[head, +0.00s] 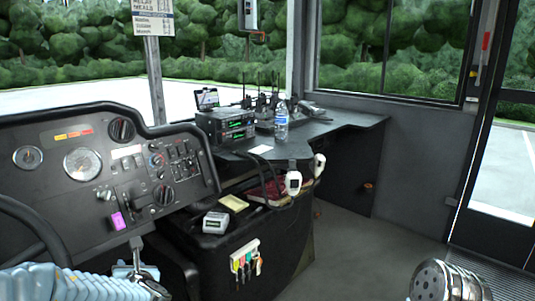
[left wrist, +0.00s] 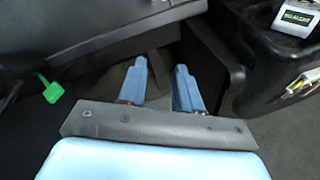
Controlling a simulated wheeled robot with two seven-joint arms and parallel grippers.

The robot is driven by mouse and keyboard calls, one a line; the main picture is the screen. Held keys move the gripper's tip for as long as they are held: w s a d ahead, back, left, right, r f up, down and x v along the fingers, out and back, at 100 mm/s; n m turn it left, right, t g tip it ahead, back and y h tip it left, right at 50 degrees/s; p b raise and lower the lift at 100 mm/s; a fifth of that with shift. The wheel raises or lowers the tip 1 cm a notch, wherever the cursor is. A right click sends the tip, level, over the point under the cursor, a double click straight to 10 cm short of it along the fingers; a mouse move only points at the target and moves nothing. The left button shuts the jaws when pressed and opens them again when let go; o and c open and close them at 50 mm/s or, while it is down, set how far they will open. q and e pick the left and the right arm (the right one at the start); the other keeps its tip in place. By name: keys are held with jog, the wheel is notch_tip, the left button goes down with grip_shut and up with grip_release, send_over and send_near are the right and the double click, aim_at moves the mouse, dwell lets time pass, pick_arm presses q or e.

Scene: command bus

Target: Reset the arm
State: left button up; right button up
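My left arm in its light-blue ribbed sleeve comes in from the lower left in the head view. My left gripper (head: 137,268) is low in front of the dashboard, left of the dark console. In the left wrist view its two blue fingers stand apart with nothing between them, so the gripper (left wrist: 160,88) is open. The fingers point toward the dark gap beneath the dashboard, and I see no contact with anything. My right gripper is not in view.
The dashboard (head: 95,150) and steering wheel (head: 35,228) are close to the left arm. The dark console (head: 245,240) carries a small white device (head: 216,222), also in the left wrist view (left wrist: 296,17). A water bottle (head: 281,120) stands on the desk. Floor (head: 375,250) is clear at centre right.

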pick_arm(q)
jog(key=s+d+f+n+g+h, duration=0.2)
jog(key=s+f+n+g, duration=0.15)
jog(key=f, duration=0.45)
jog(key=s+d+f+n+g+h, duration=0.2)
jog(key=s+f+n+g, duration=0.15)
jog(key=f, duration=0.55)
jog(key=s+d+f+n+g+h, duration=0.1)
jog(key=s+d+f+n+h, duration=0.3)
jog(key=n, duration=1)
jog(key=s+d+f+n+g+h, duration=0.2)
jog(key=s+d+f+n+h, duration=0.3)
jog(key=s+d+f+n, duration=0.6)
jog(key=d+f+n, duration=0.3)
jog(key=f, duration=0.2)
jog(key=shift+d+g, duration=0.3)
jog(key=shift+s+r, duration=0.1)
